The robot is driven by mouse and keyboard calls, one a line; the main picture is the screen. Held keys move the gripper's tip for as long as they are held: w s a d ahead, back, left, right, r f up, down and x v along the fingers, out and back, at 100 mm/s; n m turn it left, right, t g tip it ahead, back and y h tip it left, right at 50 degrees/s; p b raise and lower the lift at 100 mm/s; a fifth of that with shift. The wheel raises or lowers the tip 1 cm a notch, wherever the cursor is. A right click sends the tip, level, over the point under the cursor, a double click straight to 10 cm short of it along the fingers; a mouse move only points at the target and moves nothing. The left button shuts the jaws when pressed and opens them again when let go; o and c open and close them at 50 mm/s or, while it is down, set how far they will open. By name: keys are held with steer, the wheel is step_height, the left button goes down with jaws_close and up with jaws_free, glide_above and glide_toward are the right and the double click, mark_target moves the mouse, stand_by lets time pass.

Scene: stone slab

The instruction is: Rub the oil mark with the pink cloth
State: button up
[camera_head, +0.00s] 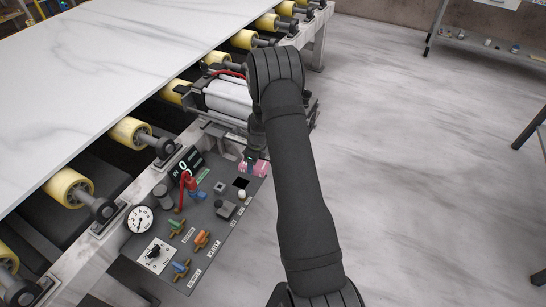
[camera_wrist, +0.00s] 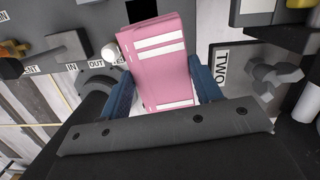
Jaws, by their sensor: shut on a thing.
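The pink cloth (camera_wrist: 160,60), folded and with white stripes, is between the blue fingers of my gripper (camera_wrist: 158,98) in the wrist view. My gripper is shut on it. In the head view the pink cloth (camera_head: 262,168) shows partly behind my arm, at the upper right end of the grey control panel (camera_head: 207,250). A black square patch (camera_head: 241,183) lies on the panel just below the cloth. It shows at the top edge of the wrist view (camera_wrist: 141,9), beyond the cloth. I cannot tell whether it is the oil mark; no other clear mark shows.
The panel carries a dial gauge (camera_head: 139,219), a red-handled part (camera_head: 190,183), coloured levers (camera_head: 201,240) and a white knob (camera_head: 242,194) close to the cloth. A white stone slab (camera_head: 90,70) lies on yellow rollers (camera_head: 130,131) at left.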

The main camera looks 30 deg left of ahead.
mark_target(243, 165)
steer(key=shift+m, duration=0.6)
steer(key=a, duration=0.1)
steer(key=s+a+f, duration=0.1)
steer(key=s+a, duration=0.1)
steer(key=shift+s+a+f, duration=0.1)
steer(key=shift+f, duration=0.2)
steer(key=shift+s+a+f, duration=0.15)
steer(key=shift+f, duration=3.75)
steer(key=shift+a+f, duration=0.3)
steer(key=shift+a, duration=0.4)
steer(key=shift+c, duration=0.3)
steer(key=shift+a+r, duration=0.1)
steer(key=shift+a, duration=1.15)
steer(key=shift+d, duration=2)
steer(key=shift+r, duration=4.05)
